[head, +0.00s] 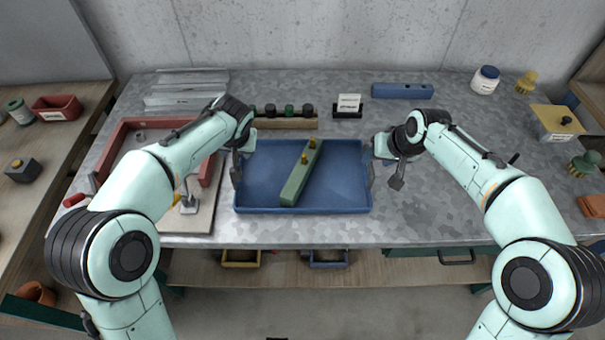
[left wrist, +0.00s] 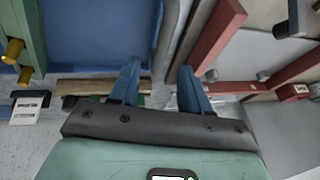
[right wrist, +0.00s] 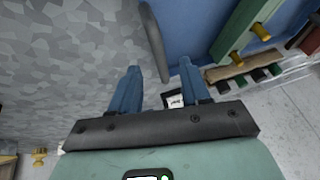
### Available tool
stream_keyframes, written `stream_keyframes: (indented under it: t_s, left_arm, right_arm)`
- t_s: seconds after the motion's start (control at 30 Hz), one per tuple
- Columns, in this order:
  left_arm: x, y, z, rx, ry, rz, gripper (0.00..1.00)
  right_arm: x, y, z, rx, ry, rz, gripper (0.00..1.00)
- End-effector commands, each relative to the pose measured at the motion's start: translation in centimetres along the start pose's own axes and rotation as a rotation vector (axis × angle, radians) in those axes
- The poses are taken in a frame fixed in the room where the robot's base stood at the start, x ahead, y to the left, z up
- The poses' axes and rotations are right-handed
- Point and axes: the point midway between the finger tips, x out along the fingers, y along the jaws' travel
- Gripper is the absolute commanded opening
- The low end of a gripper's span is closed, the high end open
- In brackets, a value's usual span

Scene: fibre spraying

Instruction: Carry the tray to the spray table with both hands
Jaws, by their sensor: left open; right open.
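The blue tray (head: 262,198) lies flat on the grey metal-topped table. A green bar (head: 301,175) with brass knobs lies across it. It has a grey handle on each short side, the left one (head: 237,170) and the right one (head: 371,178). My left gripper (left wrist: 160,66) is open at the left handle, which shows ahead of the fingers in the left wrist view (left wrist: 172,30). My right gripper (right wrist: 160,65) is open at the right handle, whose end shows between the fingers in the right wrist view (right wrist: 151,35). Contact cannot be told.
A red-framed fixture (head: 109,150) on a board stands close left of the tray. Behind the tray are a wooden rack (head: 285,123) with several knobs, a card holder (head: 348,106) and a blue block (head: 402,91). The tabletop (head: 440,215) right of the tray is clear.

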Motion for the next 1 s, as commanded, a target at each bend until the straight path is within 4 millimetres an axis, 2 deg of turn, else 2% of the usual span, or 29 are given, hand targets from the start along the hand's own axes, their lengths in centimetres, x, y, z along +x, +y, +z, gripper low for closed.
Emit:
stream_keyframes:
  t_s: [0.1,0.3,0.5,0.77,0.9,1.0]
  left_arm:
    - [2.4,0.0,0.1,0.001,-0.005,-0.002,0.47]
    - [4.8,0.0,0.1,0.000,-0.002,-0.001,0.47]
    - [5.7,0.0,0.0,0.000,-0.001,0.000,0.47]
    - [5.7,0.0,0.0,0.000,0.000,0.000,0.47]
    - [5.7,0.0,0.0,0.000,0.000,0.000,0.01]
    - [5.7,0.0,0.0,0.000,0.000,0.000,0.00]
  right_arm:
    - [2.3,0.1,0.1,0.001,-0.003,0.001,0.46]
    - [4.8,0.0,0.0,0.000,-0.002,0.001,0.46]
    - [5.7,0.0,0.0,0.000,0.000,0.000,0.46]
    - [5.7,0.0,0.0,0.000,0.001,0.000,0.46]
    - [5.7,0.0,0.0,0.000,0.001,0.000,0.01]
    - [5.7,0.0,0.0,0.000,0.001,0.000,0.00]
